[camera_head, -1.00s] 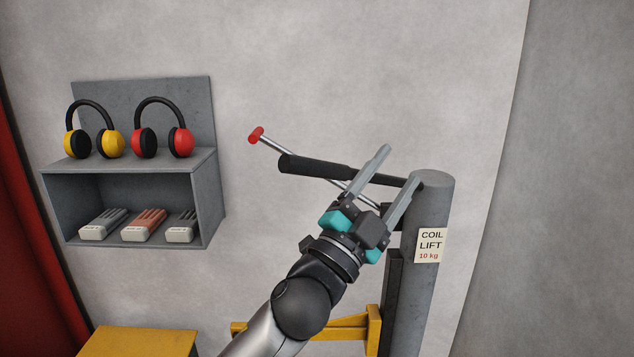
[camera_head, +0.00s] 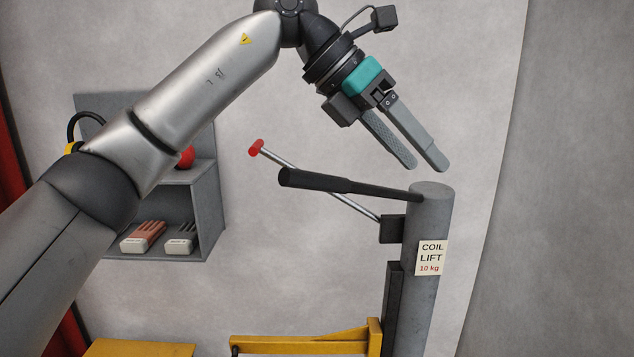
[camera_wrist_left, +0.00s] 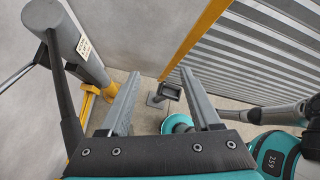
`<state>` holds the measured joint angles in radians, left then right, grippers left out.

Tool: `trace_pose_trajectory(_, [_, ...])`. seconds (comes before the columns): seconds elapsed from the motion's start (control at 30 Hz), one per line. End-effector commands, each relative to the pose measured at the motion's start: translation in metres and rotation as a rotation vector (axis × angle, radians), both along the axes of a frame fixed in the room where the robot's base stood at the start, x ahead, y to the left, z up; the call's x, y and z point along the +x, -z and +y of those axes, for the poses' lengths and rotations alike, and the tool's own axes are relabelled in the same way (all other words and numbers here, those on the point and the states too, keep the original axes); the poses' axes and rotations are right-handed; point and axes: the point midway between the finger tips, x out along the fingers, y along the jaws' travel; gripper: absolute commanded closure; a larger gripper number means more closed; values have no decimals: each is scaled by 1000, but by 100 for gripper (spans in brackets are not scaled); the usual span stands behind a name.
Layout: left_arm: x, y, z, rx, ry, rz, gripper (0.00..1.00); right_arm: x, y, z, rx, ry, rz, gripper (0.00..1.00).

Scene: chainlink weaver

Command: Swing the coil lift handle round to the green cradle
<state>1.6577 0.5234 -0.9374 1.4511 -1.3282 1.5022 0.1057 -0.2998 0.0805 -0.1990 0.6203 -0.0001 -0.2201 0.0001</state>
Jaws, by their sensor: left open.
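The coil lift is a grey post (camera_head: 425,300) with a "COIL LIFT 10 kg" label (camera_head: 430,258). Its black handle (camera_head: 330,184) reaches left from the post top in the head view. My left gripper (camera_head: 428,168) is open and empty, fingers pointing down, just above the post top and the handle's inner end. In the left wrist view the handle (camera_wrist_left: 62,95) runs down the left side, outside the open fingers (camera_wrist_left: 160,74), beside the post (camera_wrist_left: 50,18). I cannot make out a green cradle in either view. My right gripper is not in view.
A thin silver rod with a red knob (camera_head: 256,148) slants up behind the handle. A yellow frame (camera_head: 300,341) stands low beside the post. A shelf (camera_head: 208,215) with gloves is partly behind my left arm. A dark stand (camera_wrist_left: 168,92) is on the floor.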

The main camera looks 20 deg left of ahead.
Motion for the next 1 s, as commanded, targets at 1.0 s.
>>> trace_pose_trajectory(1.0, [24, 17, 142, 509, -362, -22, 36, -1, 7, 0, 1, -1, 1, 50])
